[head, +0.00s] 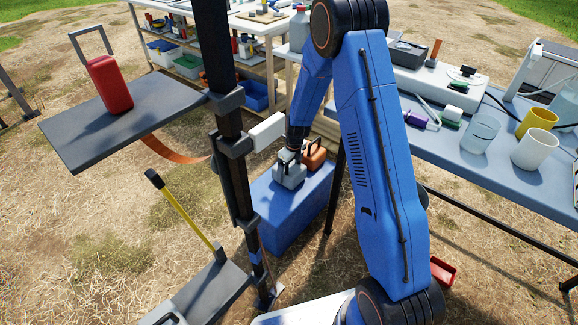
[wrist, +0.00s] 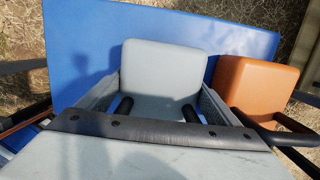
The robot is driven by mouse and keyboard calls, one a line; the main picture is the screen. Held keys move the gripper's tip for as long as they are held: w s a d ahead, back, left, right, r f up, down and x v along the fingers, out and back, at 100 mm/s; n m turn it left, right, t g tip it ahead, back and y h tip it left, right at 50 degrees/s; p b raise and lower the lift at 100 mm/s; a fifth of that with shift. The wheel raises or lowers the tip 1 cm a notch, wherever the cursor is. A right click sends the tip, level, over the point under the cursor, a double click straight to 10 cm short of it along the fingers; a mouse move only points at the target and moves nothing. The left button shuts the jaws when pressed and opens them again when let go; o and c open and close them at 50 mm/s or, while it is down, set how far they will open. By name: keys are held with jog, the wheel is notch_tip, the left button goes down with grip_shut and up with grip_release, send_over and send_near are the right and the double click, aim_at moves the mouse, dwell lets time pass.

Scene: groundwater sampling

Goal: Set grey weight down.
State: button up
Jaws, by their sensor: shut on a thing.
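The grey weight (head: 290,177) is a block with rounded edges, low in the middle of the head view, at the top of a blue box (head: 298,212). In the wrist view the grey weight (wrist: 162,68) fills the centre, with the blue top (wrist: 85,45) below and behind it. My gripper (wrist: 160,108) is shut on the grey weight, with its dark fingers at the weight's near side. My gripper also shows in the head view (head: 296,152), pointing down. I cannot tell whether the weight's underside touches the blue top.
An orange weight (head: 314,155) with a dark handle stands close to the right of the grey one; it also shows in the wrist view (wrist: 258,85). A red weight (head: 110,84) sits on a dark shelf (head: 75,138) at left. A table (head: 470,165) with cups is at right.

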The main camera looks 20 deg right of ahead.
jog(key=shift+f, duration=0.35)
jog(key=shift+f, duration=0.15)
jog(key=o, duration=2)
jog(key=r, duration=0.4)
jog(key=s+r, duration=0.1)
jog(key=r, duration=0.3)
jog(key=d+r, duration=0.1)
jog(key=r, duration=0.3)
jog(key=shift+s, duration=0.2)
